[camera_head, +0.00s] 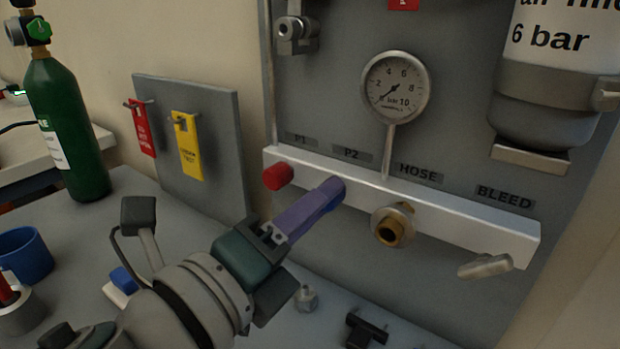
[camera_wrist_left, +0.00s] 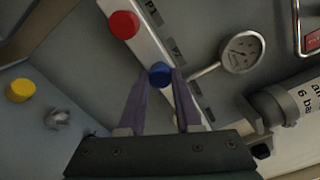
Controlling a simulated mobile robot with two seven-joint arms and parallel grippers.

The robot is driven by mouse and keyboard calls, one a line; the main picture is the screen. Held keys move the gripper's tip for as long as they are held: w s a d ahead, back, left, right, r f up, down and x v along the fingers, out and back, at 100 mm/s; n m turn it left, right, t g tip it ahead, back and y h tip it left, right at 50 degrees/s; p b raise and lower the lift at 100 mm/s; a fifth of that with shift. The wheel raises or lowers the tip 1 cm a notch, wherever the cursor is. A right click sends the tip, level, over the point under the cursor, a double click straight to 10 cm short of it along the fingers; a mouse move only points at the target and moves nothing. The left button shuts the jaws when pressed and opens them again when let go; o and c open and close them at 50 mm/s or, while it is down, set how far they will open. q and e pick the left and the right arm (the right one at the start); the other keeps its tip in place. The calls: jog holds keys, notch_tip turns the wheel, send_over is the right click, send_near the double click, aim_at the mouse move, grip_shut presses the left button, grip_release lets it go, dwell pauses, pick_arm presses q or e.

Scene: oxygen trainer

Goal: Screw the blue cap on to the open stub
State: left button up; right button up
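My left gripper (camera_head: 332,192) reaches up from the lower left to the white manifold bar (camera_head: 470,228), at the place under the P2 label. In the left wrist view the blue cap (camera_wrist_left: 160,73) sits between the purple fingertips (camera_wrist_left: 161,76), which appear to touch it on both sides. The cap is against or just in front of the bar. The P2 stub is hidden behind the cap and fingers, so I cannot tell how far the cap is on. A red cap (camera_head: 278,176) covers the P1 port to the left. My right gripper is not in view.
A brass hose fitting (camera_head: 392,226) and a bleed lever (camera_head: 485,266) project from the bar at right. A gauge (camera_head: 396,87) stands above. A metal fitting (camera_head: 306,298) and a black tee-shaped part (camera_head: 366,330) lie on the bench below. A green cylinder (camera_head: 68,130) stands left.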

pick_arm(q)
jog(key=o, duration=0.4)
jog(key=shift+o, duration=0.2)
jog(key=n, duration=0.2)
jog(key=s+n+p, duration=0.1)
jog(key=n, duration=0.1)
jog(key=a+n+p, duration=0.1)
jog(key=n, duration=0.2)
jog(key=shift+s+a, duration=0.1)
jog(key=shift+s, duration=0.3)
jog(key=n+p, duration=0.1)
jog(key=n, duration=0.2)
jog(key=shift+p, duration=0.3)
